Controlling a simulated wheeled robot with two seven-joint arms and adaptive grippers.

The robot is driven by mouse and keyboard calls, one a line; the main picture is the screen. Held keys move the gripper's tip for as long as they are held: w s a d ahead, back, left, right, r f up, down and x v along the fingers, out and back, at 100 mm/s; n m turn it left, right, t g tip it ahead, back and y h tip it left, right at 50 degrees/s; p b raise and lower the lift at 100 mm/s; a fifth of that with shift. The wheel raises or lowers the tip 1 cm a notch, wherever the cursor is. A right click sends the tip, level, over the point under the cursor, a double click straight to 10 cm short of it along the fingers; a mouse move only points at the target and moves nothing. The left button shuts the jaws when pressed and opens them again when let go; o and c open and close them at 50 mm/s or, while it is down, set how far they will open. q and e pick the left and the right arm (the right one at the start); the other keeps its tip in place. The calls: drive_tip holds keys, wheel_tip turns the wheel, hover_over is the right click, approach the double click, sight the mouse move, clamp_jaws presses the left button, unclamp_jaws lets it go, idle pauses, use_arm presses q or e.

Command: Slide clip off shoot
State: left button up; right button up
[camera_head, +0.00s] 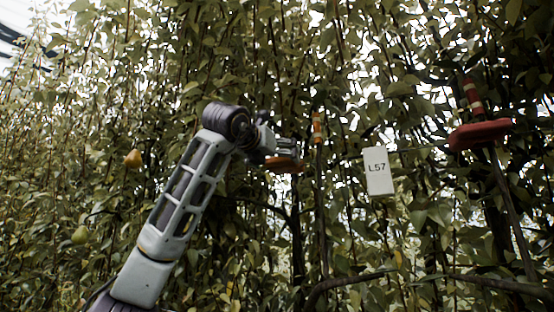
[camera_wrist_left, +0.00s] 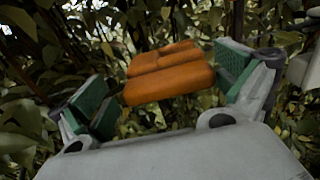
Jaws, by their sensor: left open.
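An orange clip (camera_head: 284,164) shows at the tip of my left gripper (camera_head: 286,150) in the head view. In the left wrist view, the orange clip (camera_wrist_left: 172,82) lies between the two green-padded fingers of my left gripper (camera_wrist_left: 165,84). The fingers stand open, with a visible gap at the left side and little or none at the right; I cannot tell if the right pad touches. An orange banded piece (camera_head: 317,127) sits on a thin upright shoot (camera_head: 321,215) just right of the gripper. How the clip meets the shoot is hidden. My right gripper is not in view.
A white tag marked L57 (camera_head: 378,172) hangs right of the gripper. A red clip (camera_head: 480,133) with a banded red piece (camera_head: 472,95) is at the far right. Pears (camera_head: 133,158) hang at the left. Dense leaves and branches (camera_head: 430,280) surround everything.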

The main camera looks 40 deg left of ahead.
use_arm(q)
drive_tip(key=v, duration=1.1)
drive_tip(key=shift+a+f, duration=0.1)
drive_tip(key=shift+a, duration=0.05)
idle(0.4)
